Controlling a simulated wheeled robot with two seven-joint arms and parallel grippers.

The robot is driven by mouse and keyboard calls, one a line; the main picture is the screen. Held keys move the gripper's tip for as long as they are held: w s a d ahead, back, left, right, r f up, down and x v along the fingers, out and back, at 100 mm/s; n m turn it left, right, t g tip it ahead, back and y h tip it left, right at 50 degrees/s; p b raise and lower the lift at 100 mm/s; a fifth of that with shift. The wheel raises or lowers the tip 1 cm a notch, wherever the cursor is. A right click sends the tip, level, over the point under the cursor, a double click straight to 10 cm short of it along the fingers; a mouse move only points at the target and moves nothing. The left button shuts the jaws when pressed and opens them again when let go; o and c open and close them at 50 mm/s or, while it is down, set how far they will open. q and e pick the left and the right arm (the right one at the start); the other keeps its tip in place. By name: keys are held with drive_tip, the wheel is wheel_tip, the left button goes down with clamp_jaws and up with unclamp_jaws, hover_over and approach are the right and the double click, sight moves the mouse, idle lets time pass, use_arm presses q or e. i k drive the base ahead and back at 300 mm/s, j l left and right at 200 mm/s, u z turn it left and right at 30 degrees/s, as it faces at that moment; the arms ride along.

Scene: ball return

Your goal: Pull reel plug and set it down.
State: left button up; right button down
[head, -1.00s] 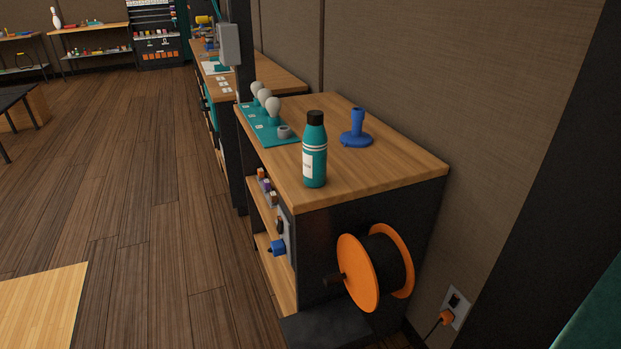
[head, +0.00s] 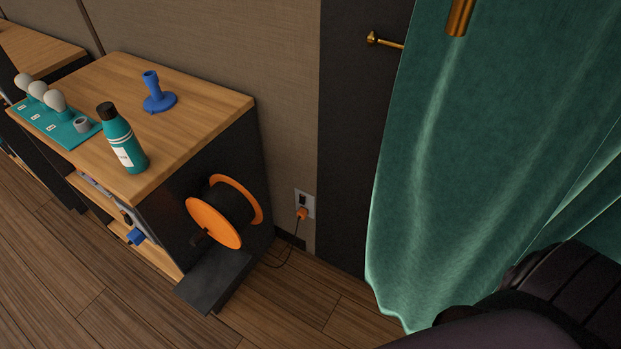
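The cable reel (head: 214,222) has orange flanges around a black drum and is mounted at the end of the wooden-topped cabinet. The orange reel plug (head: 302,213) sits in the lower part of the wall outlet (head: 304,198), right of the reel. A dark cord (head: 294,254) hangs from the plug and runs along the floor toward the reel. Neither of my grippers is in the head view. A dark part at the lower right looks like my own arm.
A teal bottle (head: 123,140), a blue stand (head: 156,94) and a teal board with bulbs (head: 58,122) stand on the cabinet top (head: 195,88). A black ledge (head: 213,280) juts out below the reel. A green curtain (head: 460,150) hangs at the right. Floor before the outlet looks clear.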

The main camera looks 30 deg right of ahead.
sight(301, 212)
drive_tip(key=z, duration=0.8)
